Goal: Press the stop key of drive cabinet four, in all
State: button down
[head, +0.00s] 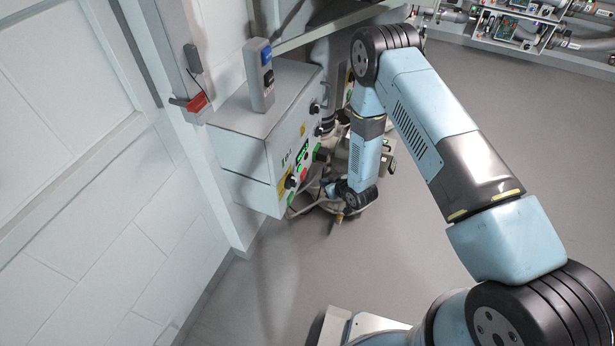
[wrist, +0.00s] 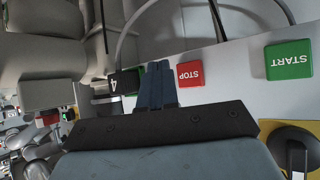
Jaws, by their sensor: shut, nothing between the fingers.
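In the wrist view the red STOP key (wrist: 190,74) sits on the pale panel, its lettering upside down. The green START key (wrist: 288,60) is to its right. A black label with a 4 (wrist: 117,83) is to its left. My gripper (wrist: 157,70) is shut and empty, its dark blue fingers between the label and the STOP key in the picture. I cannot tell whether the fingertips touch the panel. In the head view the grey cabinet (head: 243,122) hangs at the wall and my gripper (head: 331,190) is close to its front, its fingertips hard to make out.
A black rotary knob (wrist: 297,150) on a yellow plate is at lower right in the wrist view. Cables (wrist: 218,20) loop past the panel. A grey and blue handset (head: 260,75) stands on the cabinet. Open floor (head: 500,130) lies to the right.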

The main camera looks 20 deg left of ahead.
jog(key=shift+w+a, duration=0.2)
jog(key=shift+a, duration=1.9)
jog(key=shift+a, duration=0.15)
dwell(0.4)
jog(key=shift+a, duration=0.3)
jog(key=shift+a, duration=0.4)
dwell(1.0)
jog(key=shift+d, duration=0.85)
jog(key=d, duration=0.5)
jog(key=shift+s, duration=0.2)
